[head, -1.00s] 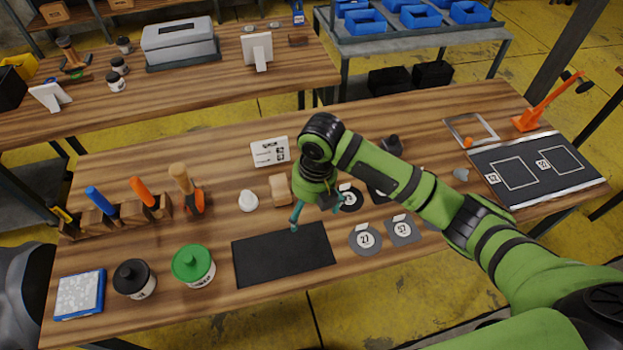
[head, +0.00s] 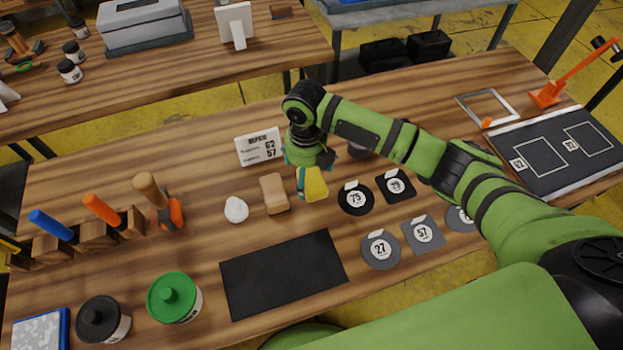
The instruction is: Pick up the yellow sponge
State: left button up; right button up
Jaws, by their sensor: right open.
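The yellow sponge (head: 314,184) lies on the wooden workbench near the middle of the head view, right of a tan block. I cannot tell whether a finger touches the sponge. The arm hides part of the bench behind it. My left gripper is not in view.
A tan block (head: 274,194) and a white lump (head: 236,209) sit close left of the sponge. A sign (head: 259,147) stands behind. Round and square numbered patches, such as one marked 27 (head: 380,250), lie to the right. A black mat (head: 282,274) lies in front.

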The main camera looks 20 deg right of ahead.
aim_at(308, 180)
notch_tip(308, 180, down, 4)
jog(key=shift+d+r, duration=0.1)
jog(key=shift+r, duration=0.05)
jog(key=c, duration=0.9)
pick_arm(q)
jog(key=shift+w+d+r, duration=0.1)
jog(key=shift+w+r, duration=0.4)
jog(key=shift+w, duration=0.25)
pick_arm(e)
jog(key=shift+c, duration=0.2)
jog(key=shift+r, duration=0.15)
